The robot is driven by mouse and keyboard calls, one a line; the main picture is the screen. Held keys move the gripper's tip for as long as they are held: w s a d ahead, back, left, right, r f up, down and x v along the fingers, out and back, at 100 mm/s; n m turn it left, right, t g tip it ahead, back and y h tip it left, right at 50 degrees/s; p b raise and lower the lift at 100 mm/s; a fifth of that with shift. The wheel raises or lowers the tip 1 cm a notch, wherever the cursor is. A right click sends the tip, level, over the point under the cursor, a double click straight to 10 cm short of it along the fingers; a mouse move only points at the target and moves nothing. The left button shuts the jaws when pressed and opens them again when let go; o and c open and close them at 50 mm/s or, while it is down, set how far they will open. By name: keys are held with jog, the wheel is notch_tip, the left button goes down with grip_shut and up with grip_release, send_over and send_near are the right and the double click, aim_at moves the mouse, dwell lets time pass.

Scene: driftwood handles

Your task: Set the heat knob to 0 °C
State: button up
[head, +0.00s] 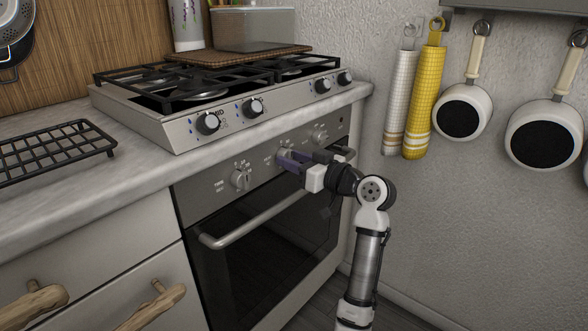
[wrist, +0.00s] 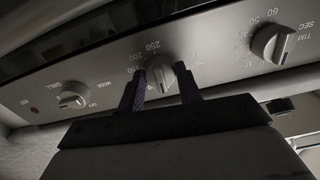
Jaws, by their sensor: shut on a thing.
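The heat knob (wrist: 161,78) is the round silver middle knob on the oven's front panel, with a temperature scale up to 250 around it, upside down in the wrist view. My gripper (wrist: 160,86) has one dark finger on each side of this knob and is shut on it. In the head view my gripper (head: 288,159) reaches the panel from the right, and its fingers hide most of the knob. I cannot read exactly which mark the knob points to; the 0 mark is not legible.
The timer knob (head: 240,179) and the mode knob (head: 320,135) flank the held knob. The oven door handle (head: 255,222) runs just below my gripper. The steel hob (head: 180,130) and worktop edge jut out above. Towels (head: 428,100) and pans hang at right.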

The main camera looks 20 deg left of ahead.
jog(key=shift+n+b, duration=0.3)
jog(key=shift+n, duration=0.2)
jog(key=o, duration=1)
jog(key=v, duration=1.3)
jog(key=shift+s+d+p, duration=0.1)
jog(key=shift+d+p, duration=0.25)
jog(key=shift+d, duration=0.05)
jog(key=shift+d, duration=0.1)
